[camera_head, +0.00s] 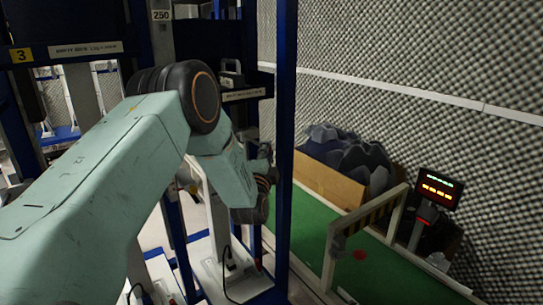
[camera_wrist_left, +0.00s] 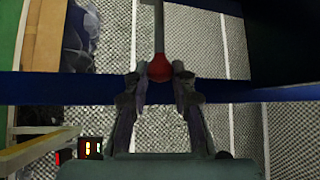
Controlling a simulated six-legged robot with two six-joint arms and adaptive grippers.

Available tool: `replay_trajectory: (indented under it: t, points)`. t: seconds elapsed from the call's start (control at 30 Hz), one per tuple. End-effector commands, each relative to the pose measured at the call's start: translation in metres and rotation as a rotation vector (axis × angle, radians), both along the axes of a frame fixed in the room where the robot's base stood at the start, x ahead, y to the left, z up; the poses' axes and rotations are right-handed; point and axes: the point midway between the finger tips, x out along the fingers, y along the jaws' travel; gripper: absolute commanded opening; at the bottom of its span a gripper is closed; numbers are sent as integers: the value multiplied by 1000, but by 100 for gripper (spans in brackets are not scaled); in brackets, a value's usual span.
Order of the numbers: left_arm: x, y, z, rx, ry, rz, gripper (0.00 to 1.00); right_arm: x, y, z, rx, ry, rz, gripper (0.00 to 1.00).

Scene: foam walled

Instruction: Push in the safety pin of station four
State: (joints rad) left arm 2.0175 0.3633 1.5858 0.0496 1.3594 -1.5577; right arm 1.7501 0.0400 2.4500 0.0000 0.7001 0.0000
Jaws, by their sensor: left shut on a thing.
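In the left wrist view, a grey rod (camera_wrist_left: 159,28) with a red knob (camera_wrist_left: 159,70) comes down from the top edge, likely the safety pin. My left gripper (camera_wrist_left: 158,84) has its two fingertips at either side of the knob and is shut on it. In the head view, my left arm crosses from the left and ends at the gripper (camera_head: 265,172) beside a blue post; its fingers are dark and hard to make out. The pin cannot be made out there. No sign for station four is readable. My right gripper is not in view.
A blue upright post (camera_head: 285,120) stands just right of the gripper. A yellow "3" sign (camera_head: 20,55) is on the left frame.

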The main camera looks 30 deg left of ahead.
Motion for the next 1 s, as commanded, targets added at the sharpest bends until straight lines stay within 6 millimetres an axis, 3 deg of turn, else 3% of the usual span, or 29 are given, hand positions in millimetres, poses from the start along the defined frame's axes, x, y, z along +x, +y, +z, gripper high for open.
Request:
replay_trajectory:
  t: [0.1, 0.3, 0.7, 0.73, 1.0]
  points:
    - [8, 29, -1, -3, -1, 10, 0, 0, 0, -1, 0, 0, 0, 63]
    - [20, 55, -2, -2, 0, 8, 0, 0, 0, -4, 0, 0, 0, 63]
    - [22, 64, 1, -2, -3, 10, 0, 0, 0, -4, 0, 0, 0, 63]
    - [22, 64, 1, -2, -3, 11, 25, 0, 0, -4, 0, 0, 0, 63]
    - [23, 62, 1, 1, -2, 7, 48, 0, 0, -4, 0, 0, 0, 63]
